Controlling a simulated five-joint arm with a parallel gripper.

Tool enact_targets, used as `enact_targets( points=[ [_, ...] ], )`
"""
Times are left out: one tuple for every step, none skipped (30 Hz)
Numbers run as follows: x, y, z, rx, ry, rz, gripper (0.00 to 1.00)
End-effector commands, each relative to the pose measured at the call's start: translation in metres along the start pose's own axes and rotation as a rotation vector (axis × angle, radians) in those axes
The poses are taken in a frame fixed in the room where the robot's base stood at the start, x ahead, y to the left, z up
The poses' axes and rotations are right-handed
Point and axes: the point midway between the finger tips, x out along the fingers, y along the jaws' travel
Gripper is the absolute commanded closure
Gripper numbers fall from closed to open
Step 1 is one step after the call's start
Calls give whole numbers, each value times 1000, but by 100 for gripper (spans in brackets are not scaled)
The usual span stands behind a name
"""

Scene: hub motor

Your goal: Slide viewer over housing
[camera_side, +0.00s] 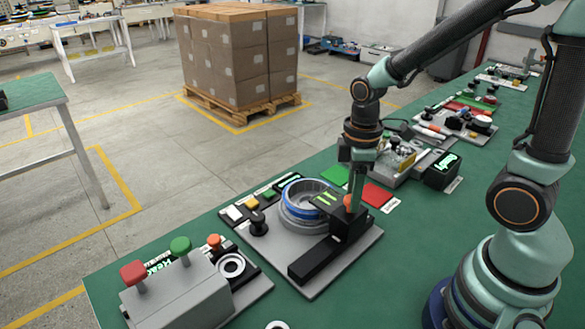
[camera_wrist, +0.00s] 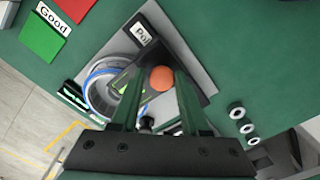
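The viewer (camera_side: 348,222) is a black block with an orange knob and a flat plate with green stripes. It stands at the black rail (camera_side: 315,260), and its plate reaches over the right part of the housing (camera_side: 293,210), a round silver and blue ring on a grey base plate. The housing (camera_wrist: 97,90) also shows left of the knob in the wrist view. My gripper (camera_side: 353,204) points down at the knob. In the wrist view its fingers (camera_wrist: 161,80) lie close on both sides of the orange knob and appear shut on it. Part of the housing is hidden by the viewer.
A black knob (camera_side: 258,223) and several coloured buttons stand left of the housing. A grey button box (camera_side: 178,292) is at the front left. Green and red pads (camera_side: 375,194) lie behind the viewer.

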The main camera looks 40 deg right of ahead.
Motion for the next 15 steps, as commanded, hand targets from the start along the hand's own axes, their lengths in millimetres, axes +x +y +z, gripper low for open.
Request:
enact_targets(
  points=[
    [-1,3,0,6,5,5,38],
    [-1,3,0,6,4,5,31],
    [-1,2,0,6,4,4,31],
    [0,2,0,5,3,4,31],
    [0,2,0,5,3,3,31],
    [0,2,0,5,3,3,31],
    [0,2,0,4,2,2,31],
    [0,1,0,4,2,2,31],
    [0,1,0,4,2,2,31],
    [0,1,0,4,2,2,31],
    [0,1,0,4,2,2,31],
    [-2,1,0,3,2,2,31],
    [-3,1,0,3,3,3,31],
    [-5,1,-1,3,3,3,31],
    [-9,2,-1,3,3,3,31]
  ],
)
